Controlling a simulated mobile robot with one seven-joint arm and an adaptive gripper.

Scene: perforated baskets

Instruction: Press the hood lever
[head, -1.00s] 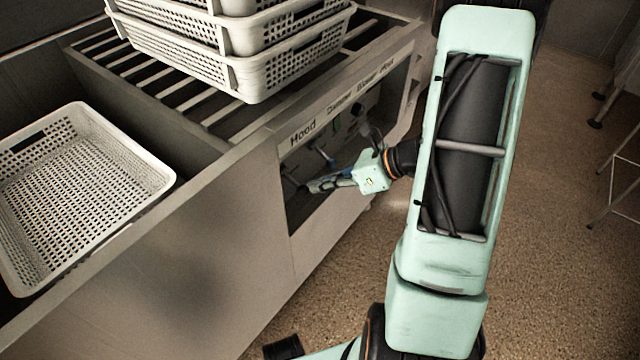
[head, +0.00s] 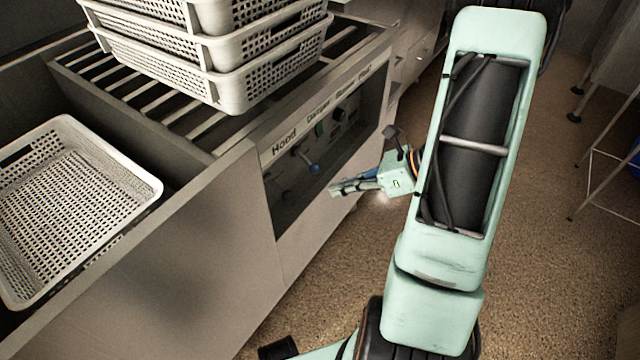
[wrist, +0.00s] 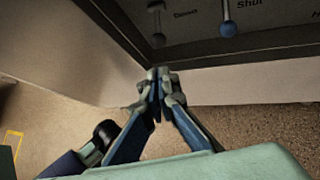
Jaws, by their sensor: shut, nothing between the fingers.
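The hood lever (head: 308,160) is a short rod with a blue ball end under the "Hood" label on the dark recessed panel (head: 345,140) of the counter. In the head view the ball points down and to the right. My gripper (head: 334,190) is shut and empty, in front of the panel and apart from the lever, slightly lower and to the right in the picture. In the wrist view the closed fingertips (wrist: 158,76) are at the panel's edge. Two ball-ended levers show there, one blue-tipped (wrist: 228,27) by the word "Shut"; I cannot tell which is the hood lever.
Stacked white perforated baskets (head: 225,80) stand on the slatted counter top. Another white basket (head: 75,210) sits at the left. The panel's frame surrounds the recess. Other controls sit farther right on the panel. The brown floor (head: 560,270) at right is mostly open, with a metal stand (head: 600,165) beyond.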

